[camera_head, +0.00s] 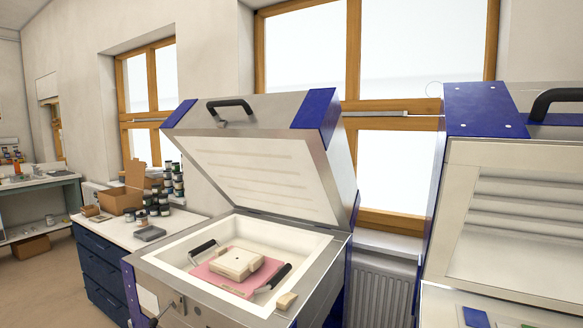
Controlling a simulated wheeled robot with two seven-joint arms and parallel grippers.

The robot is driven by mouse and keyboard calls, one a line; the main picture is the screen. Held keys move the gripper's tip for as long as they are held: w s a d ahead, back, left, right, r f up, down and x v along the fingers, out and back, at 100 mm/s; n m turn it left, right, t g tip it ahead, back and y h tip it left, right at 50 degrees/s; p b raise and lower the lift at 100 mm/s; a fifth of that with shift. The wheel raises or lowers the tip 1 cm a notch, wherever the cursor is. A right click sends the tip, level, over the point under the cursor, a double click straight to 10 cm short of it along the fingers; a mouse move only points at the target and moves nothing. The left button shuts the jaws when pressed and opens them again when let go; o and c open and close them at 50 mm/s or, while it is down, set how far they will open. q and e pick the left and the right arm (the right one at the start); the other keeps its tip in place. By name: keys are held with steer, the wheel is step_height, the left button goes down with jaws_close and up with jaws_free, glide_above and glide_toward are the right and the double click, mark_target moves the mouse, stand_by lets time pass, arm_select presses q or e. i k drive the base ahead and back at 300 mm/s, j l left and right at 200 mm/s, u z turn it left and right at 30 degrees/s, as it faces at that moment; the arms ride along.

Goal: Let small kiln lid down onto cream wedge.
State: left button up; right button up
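The small kiln (215,298) stands in the middle with its lid (262,170) raised and tilted back. The lid's pale inner face is toward me, and a black handle (230,105) sits on its upper edge. A small cream wedge (287,300) lies on the kiln's metal rim at the front right corner. The lid is well apart from it. Neither of my grippers shows in the view.
Inside the kiln, pale blocks (237,262) rest on a pink sheet (213,274), with black-handled metal pieces (203,248) on either side. A larger open kiln (470,200) stands at right. Left is a bench (105,227) with jars and a cardboard box (122,200).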

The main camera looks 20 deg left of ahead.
mark_target(266, 162)
steer(key=u, duration=1.15)
